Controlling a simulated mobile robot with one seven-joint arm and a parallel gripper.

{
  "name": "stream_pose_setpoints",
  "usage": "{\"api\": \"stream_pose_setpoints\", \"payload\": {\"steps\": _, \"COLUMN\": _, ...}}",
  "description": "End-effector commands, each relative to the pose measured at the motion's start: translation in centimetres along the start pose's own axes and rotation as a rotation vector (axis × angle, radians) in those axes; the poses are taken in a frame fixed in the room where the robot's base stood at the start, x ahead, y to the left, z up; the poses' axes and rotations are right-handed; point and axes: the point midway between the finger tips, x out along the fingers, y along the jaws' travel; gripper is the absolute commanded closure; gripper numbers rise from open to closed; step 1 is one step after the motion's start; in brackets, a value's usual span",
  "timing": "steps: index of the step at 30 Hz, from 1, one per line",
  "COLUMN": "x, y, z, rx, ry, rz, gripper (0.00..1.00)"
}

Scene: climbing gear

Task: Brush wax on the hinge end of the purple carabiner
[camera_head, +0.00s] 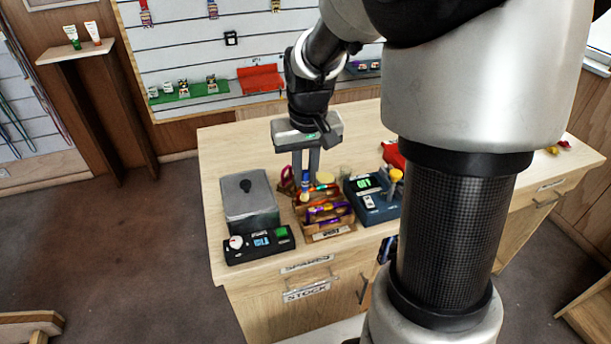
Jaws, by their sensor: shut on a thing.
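My gripper (306,172) points down above the near part of the wooden counter. It is shut on a small upright thing with blue and pale yellow parts (305,187), which looks like the wax brush. Just right of and below it, a wooden holder (328,236) with a label on its front carries several colourful pieces. A purple piece (326,209) lies in it and seems to be the purple carabiner; its hinge end is too small to make out. I cannot tell whether the held thing touches any piece.
A grey lidded box (248,198) and a black device with a lit display (259,244) stand left of the holder. A blue device with a green display (366,196) stands close on its right. My arm hides much of the counter's (232,150) right side.

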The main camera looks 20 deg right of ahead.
Motion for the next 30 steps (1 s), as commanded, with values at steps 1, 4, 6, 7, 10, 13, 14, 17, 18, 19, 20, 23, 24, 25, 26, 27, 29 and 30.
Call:
{"api": "stream_pose_setpoints", "payload": {"steps": 1, "x": -0.8, "y": 0.0, "z": -0.2, "rx": 0.000, "ry": 0.001, "rz": 0.000, "gripper": 1.00}}
{"api": "stream_pose_setpoints", "payload": {"steps": 4, "x": -1.7, "y": 0.0, "z": -0.6, "rx": 0.000, "ry": 0.002, "rz": 0.000, "gripper": 1.00}}
{"api": "stream_pose_setpoints", "payload": {"steps": 6, "x": -2.3, "y": 0.0, "z": -0.8, "rx": 0.000, "ry": 0.002, "rz": 0.000, "gripper": 1.00}}
{"api": "stream_pose_setpoints", "payload": {"steps": 7, "x": -2.5, "y": 0.0, "z": -0.8, "rx": 0.000, "ry": 0.002, "rz": 0.000, "gripper": 1.00}}
{"api": "stream_pose_setpoints", "payload": {"steps": 10, "x": -3.0, "y": 0.0, "z": -1.0, "rx": 0.000, "ry": 0.001, "rz": 0.000, "gripper": 1.00}}
{"api": "stream_pose_setpoints", "payload": {"steps": 13, "x": -3.2, "y": 0.0, "z": -1.1, "rx": 0.001, "ry": 0.000, "rz": 0.000, "gripper": 1.00}}
{"api": "stream_pose_setpoints", "payload": {"steps": 14, "x": -3.1, "y": 0.0, "z": -1.1, "rx": 0.001, "ry": 0.000, "rz": 0.000, "gripper": 1.00}}
{"api": "stream_pose_setpoints", "payload": {"steps": 17, "x": -3.1, "y": 0.0, "z": -1.0, "rx": 0.001, "ry": 0.000, "rz": 0.000, "gripper": 1.00}}
{"api": "stream_pose_setpoints", "payload": {"steps": 18, "x": -3.1, "y": 0.0, "z": -1.1, "rx": 0.001, "ry": 0.000, "rz": 0.000, "gripper": 1.00}}
{"api": "stream_pose_setpoints", "payload": {"steps": 19, "x": -3.1, "y": 0.0, "z": -1.1, "rx": 0.001, "ry": 0.001, "rz": 0.000, "gripper": 1.00}}
{"api": "stream_pose_setpoints", "payload": {"steps": 20, "x": -3.1, "y": 0.0, "z": -1.1, "rx": 0.001, "ry": 0.001, "rz": 0.000, "gripper": 1.00}}
{"api": "stream_pose_setpoints", "payload": {"steps": 23, "x": -3.1, "y": 0.0, "z": -1.1, "rx": 0.001, "ry": 0.001, "rz": 0.000, "gripper": 1.00}}
{"api": "stream_pose_setpoints", "payload": {"steps": 24, "x": -3.1, "y": 0.0, "z": -1.1, "rx": 0.001, "ry": 0.001, "rz": 0.000, "gripper": 1.00}}
{"api": "stream_pose_setpoints", "payload": {"steps": 25, "x": -3.1, "y": 0.0, "z": -1.1, "rx": 0.001, "ry": 0.001, "rz": 0.000, "gripper": 1.00}}
{"api": "stream_pose_setpoints", "payload": {"steps": 26, "x": -3.1, "y": 0.0, "z": -1.1, "rx": 0.000, "ry": 0.001, "rz": 0.000, "gripper": 1.00}}
{"api": "stream_pose_setpoints", "payload": {"steps": 27, "x": -3.1, "y": 0.0, "z": -1.1, "rx": 0.000, "ry": 0.001, "rz": 0.000, "gripper": 1.00}}
{"api": "stream_pose_setpoints", "payload": {"steps": 29, "x": -3.0, "y": 0.0, "z": -1.1, "rx": 0.002, "ry": 0.001, "rz": 0.000, "gripper": 1.00}}
{"api": "stream_pose_setpoints", "payload": {"steps": 30, "x": -2.9, "y": 0.1, "z": -1.2, "rx": 0.005, "ry": 0.001, "rz": 0.001, "gripper": 1.00}}
